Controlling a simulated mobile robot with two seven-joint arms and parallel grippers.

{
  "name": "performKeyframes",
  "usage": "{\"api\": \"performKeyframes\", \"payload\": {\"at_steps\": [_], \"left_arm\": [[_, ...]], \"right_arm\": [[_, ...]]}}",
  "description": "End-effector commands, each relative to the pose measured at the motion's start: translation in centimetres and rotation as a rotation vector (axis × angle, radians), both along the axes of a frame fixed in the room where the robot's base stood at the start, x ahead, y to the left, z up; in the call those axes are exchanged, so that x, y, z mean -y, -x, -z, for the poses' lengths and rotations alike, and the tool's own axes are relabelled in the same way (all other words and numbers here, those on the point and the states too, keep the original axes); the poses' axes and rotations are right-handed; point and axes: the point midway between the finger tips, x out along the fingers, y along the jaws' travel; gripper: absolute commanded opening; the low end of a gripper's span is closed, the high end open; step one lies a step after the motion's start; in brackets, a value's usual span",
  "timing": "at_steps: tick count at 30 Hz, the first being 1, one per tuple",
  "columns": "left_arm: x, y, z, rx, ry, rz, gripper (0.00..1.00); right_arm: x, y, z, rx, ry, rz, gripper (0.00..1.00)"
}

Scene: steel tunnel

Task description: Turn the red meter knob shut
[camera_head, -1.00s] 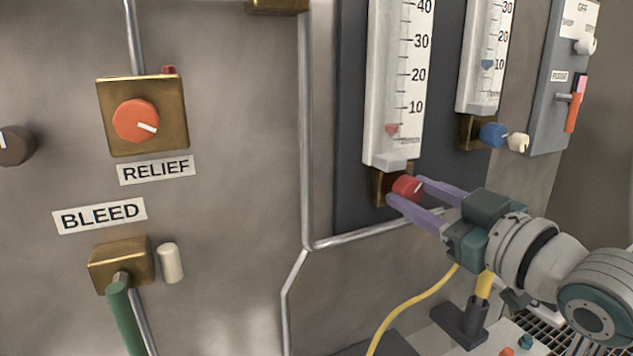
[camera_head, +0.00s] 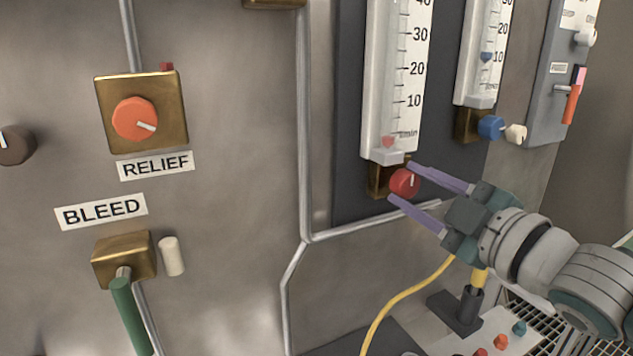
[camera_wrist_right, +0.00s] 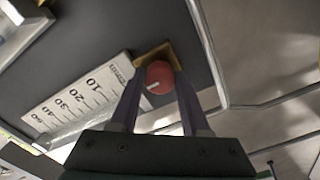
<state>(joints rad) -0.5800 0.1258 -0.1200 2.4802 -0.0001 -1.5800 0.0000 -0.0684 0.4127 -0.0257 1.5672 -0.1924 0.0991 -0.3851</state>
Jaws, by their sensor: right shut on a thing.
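The red meter knob (camera_head: 404,183) sits on a brass block (camera_head: 379,178) under the larger flow meter (camera_head: 385,100). Its white mark points nearly straight up in the head view. The meter's small red float (camera_head: 388,141) is low in the tube, well below the 10 line. My right gripper (camera_head: 402,182) is shut on the red knob, one purple finger above it and one below. The right wrist view also shows the knob (camera_wrist_right: 159,76) between the fingertips (camera_wrist_right: 160,74). My left gripper is not in view.
A second meter (camera_head: 485,50) has a blue knob (camera_head: 490,127) and a cream knob (camera_head: 516,133) close by. A metal pipe (camera_head: 370,226) runs below the red knob. A yellow hose (camera_head: 405,295) hangs beneath my right arm. The orange RELIEF knob (camera_head: 134,119) is far left.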

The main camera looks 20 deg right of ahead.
Motion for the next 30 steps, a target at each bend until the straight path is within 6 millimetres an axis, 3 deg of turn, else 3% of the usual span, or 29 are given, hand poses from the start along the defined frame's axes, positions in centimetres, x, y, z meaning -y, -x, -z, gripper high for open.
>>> {"api": "performKeyframes", "payload": {"at_steps": [14, 15, 18, 26, 30], "left_arm": [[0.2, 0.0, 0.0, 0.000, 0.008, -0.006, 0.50], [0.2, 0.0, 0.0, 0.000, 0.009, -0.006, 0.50], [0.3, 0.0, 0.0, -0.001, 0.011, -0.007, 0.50], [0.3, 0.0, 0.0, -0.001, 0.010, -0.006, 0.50], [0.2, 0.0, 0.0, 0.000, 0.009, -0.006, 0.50]], "right_arm": [[-0.1, 0.0, -0.1, 0.004, 0.015, -0.002, 0.00], [-0.1, 0.0, -0.1, 0.004, 0.015, -0.002, 0.50], [0.0, 0.0, -0.1, 0.003, 0.014, -0.001, 0.59], [0.0, 0.1, 0.0, 0.001, 0.013, 0.000, 0.59], [0.1, 1.3, 0.1, 0.000, 0.012, 0.000, 0.59]]}}
